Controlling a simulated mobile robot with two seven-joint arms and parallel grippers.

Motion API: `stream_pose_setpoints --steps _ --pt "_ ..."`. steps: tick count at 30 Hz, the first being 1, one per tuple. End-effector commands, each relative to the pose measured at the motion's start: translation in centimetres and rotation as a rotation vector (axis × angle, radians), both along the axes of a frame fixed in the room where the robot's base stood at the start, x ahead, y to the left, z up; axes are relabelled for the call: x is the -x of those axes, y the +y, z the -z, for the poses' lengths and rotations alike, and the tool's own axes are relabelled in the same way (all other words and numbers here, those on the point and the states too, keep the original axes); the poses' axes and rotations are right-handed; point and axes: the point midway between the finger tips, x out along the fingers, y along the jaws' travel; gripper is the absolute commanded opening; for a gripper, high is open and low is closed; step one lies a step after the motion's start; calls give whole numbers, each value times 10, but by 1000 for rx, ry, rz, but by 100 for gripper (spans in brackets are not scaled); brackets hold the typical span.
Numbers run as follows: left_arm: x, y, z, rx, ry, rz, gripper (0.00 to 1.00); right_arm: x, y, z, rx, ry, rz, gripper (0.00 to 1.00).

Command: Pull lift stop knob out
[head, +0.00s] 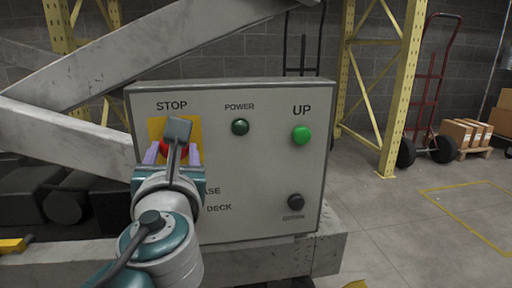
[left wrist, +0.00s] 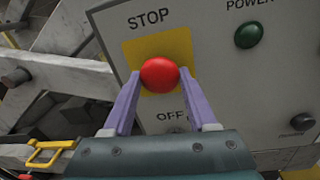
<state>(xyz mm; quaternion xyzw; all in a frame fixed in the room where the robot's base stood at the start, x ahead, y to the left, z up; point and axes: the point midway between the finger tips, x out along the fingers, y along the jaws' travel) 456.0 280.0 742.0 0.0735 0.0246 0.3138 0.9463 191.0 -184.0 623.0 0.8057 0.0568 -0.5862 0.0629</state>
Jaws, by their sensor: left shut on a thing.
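The red stop knob (left wrist: 160,75) sits on a yellow plate (left wrist: 185,45) under the word STOP on the grey control panel (head: 262,190). In the head view the knob (head: 174,147) is partly hidden behind my left gripper. My left gripper (left wrist: 160,80) has its two purple fingers on either side of the knob and is shut on it. The left fingers (head: 174,152) also show in the head view, in front of the panel. Whether the knob is pushed in or out cannot be told. My right gripper is not in view.
The panel also carries a dark green power light (head: 240,127), a green UP button (head: 301,134) and a black button (head: 295,202). Grey lift beams (head: 150,50) cross at the left. A yellow rack (head: 398,90) and a red hand truck (head: 428,90) stand behind right.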

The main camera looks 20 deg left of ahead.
Motion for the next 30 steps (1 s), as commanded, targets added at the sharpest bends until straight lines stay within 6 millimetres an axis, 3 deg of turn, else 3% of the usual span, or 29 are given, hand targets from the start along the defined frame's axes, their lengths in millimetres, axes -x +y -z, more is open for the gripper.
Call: stream_pose_setpoints --steps 12,17,25,26,30 --pt "1 1 -1 -1 -2 -6 0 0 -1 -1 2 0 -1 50" --pt "12 -5 -4 -3 1 -4 0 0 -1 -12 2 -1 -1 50" --pt "14 -7 -2 -2 -3 -6 0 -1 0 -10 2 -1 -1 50" --pt "14 -7 -2 -3 -4 -6 61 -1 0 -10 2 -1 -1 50" --pt "14 -7 -1 -2 -3 -5 77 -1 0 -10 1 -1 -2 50"
